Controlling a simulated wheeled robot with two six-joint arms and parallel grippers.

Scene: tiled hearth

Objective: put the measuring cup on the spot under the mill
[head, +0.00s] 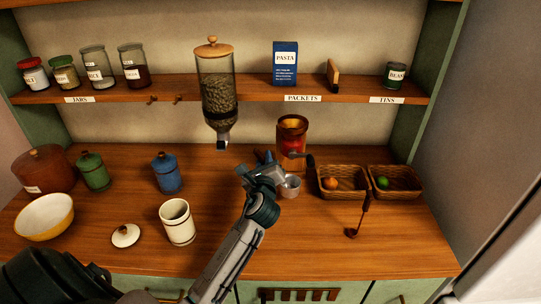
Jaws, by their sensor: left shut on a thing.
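The mill (291,134) is a copper-red cylinder with a glowing amber top and a dark crank on its right, at the back of the wooden counter. The small pale grey measuring cup (290,187) is upright just below and in front of the mill in the picture. My left gripper (271,174) is shut on the measuring cup from its left side; the fingertips are partly hidden. I cannot tell whether the cup touches the counter. The spot under the mill cannot be made out behind the gripper and cup. My right gripper is not in view.
Right of the cup are two wicker baskets (342,194) and a dark ladle (352,232). A bean dispenser (217,92) hangs from the shelf at left. A cream canister (177,222), its lid (125,235) and a blue jar (166,173) stand left.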

